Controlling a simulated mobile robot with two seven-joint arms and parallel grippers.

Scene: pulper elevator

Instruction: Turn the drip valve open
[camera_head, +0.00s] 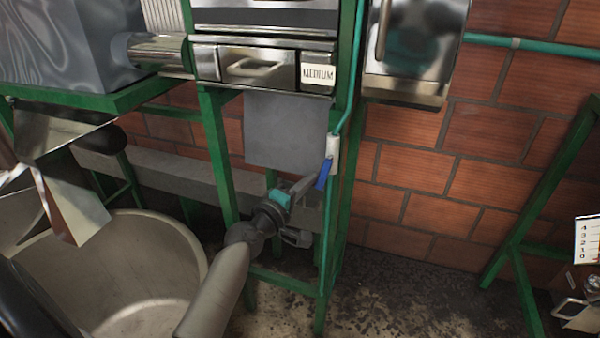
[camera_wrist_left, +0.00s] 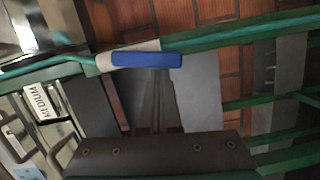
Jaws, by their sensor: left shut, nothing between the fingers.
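The drip valve has a white body (camera_head: 333,147) on the thin green pipe beside the green frame post. Its blue handle (camera_head: 323,175) points down and slightly left from the body. In the left wrist view the blue handle (camera_wrist_left: 147,60) lies across the top middle, just beyond my finger tips. My left gripper (camera_head: 312,184) is shut and empty, with its tips close to the handle from the lower left. I cannot tell whether the tips touch the handle. My right gripper is not in view.
A steel unit with a MEDIUM label (camera_head: 318,74) sits above the valve. A metal box (camera_head: 415,50) hangs at the right on the brick wall. A large round bin (camera_head: 110,275) stands at lower left. Green frame posts (camera_head: 220,160) surround my arm.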

